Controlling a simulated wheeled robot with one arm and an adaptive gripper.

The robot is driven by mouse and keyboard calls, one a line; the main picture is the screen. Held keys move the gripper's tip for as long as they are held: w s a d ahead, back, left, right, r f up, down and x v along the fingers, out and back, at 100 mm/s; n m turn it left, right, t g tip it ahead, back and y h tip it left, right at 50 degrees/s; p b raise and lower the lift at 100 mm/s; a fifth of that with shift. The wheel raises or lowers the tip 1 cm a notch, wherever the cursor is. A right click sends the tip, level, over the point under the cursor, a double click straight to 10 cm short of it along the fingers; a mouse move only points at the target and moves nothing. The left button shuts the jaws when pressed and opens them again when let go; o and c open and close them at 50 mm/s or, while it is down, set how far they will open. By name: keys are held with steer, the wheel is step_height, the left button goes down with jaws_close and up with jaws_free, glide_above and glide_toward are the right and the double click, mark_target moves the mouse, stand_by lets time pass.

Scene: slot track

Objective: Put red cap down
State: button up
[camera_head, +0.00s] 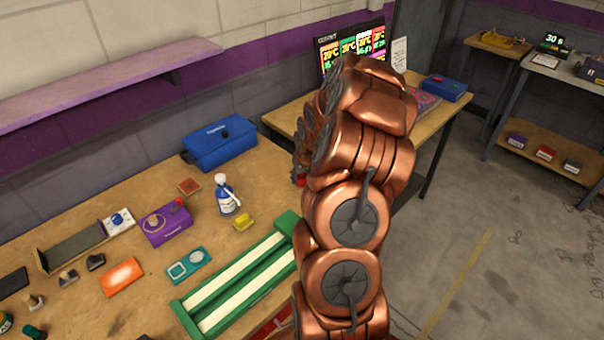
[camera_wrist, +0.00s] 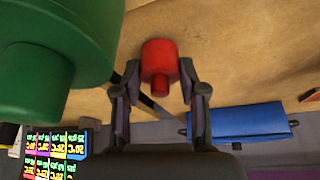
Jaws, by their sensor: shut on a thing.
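The red cap (camera_wrist: 159,62) shows in the wrist view between the two fingers of my gripper (camera_wrist: 160,84). My gripper is shut on it. The wooden table top (camera_wrist: 200,30) lies behind the cap; I cannot tell whether the cap touches it. In the head view a small bit of red (camera_head: 299,181) shows at the left edge of my copper arm, and the arm hides the gripper.
A large green round object (camera_wrist: 45,75) is close on the left in the wrist view. In the head view, a blue case (camera_head: 220,143), a spray bottle (camera_head: 226,196), a yellow block (camera_head: 243,222) and a green-framed track (camera_head: 240,285) occupy the table.

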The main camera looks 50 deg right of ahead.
steer(key=shift+f, duration=0.25)
steer(key=shift+f, duration=0.15)
steer(key=o, duration=0.8)
steer(key=shift+c, duration=0.2)
